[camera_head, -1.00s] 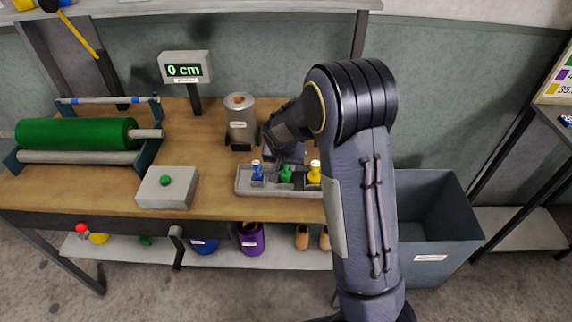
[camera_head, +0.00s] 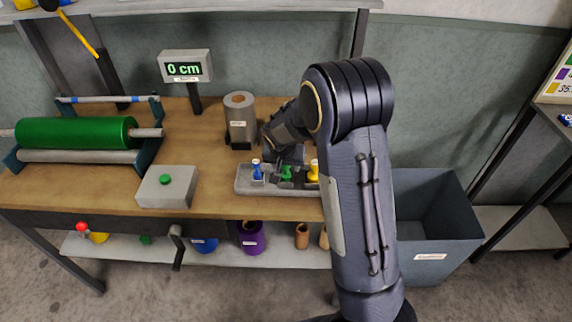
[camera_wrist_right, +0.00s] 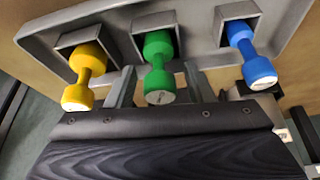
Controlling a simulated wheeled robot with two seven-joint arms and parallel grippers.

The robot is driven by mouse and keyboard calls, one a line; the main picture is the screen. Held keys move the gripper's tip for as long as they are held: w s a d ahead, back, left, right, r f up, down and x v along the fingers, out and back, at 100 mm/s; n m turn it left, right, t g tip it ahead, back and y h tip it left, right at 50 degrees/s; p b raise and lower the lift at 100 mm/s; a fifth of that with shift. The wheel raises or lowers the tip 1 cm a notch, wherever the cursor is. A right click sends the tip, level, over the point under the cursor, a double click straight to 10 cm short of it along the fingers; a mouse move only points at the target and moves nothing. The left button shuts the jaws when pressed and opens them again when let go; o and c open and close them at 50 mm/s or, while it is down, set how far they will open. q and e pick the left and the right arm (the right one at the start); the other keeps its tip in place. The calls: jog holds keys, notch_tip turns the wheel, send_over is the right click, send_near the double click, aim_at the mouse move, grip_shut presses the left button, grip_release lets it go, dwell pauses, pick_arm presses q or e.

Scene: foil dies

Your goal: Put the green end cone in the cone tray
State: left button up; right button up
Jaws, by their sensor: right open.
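The green end cone (camera_head: 286,173) is in the middle socket of the grey cone tray (camera_head: 247,190). In the right wrist view the green cone (camera_wrist_right: 158,68) has its thick end in the square pocket, and its outer end points toward the camera. A blue cone (camera_head: 257,170) is in the left socket and a yellow cone (camera_head: 313,170) in the right one. My right gripper (camera_wrist_right: 159,77) is open, with one finger on each side of the green cone. In the head view the right gripper (camera_head: 285,157) is just behind the tray. My left gripper is not in view.
A grey cylinder (camera_head: 239,121) stands behind the tray. A grey box with a green button (camera_head: 165,180) is to its left, near a green roll (camera_head: 75,133) on rollers. A display (camera_head: 185,68) reads 0 cm. A dark bin (camera_head: 440,215) stands right of the bench.

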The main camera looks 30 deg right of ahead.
jog(key=v, duration=1.1)
jog(key=s+a+r+n+t+y, duration=0.1)
jog(key=s+a+n+y, duration=0.2)
jog(key=s, duration=1)
jog(key=s+a+r+n+t+y, duration=0.1)
jog(key=s+a, duration=0.5)
jog(key=s, duration=0.7)
jog(key=r+n+y+b, duration=0.1)
jog(key=n+y, duration=0.1)
jog(key=shift+s+a+r+y, duration=0.15)
jog(key=shift+s+a+y, duration=0.05)
jog(key=shift+y, duration=0.1)
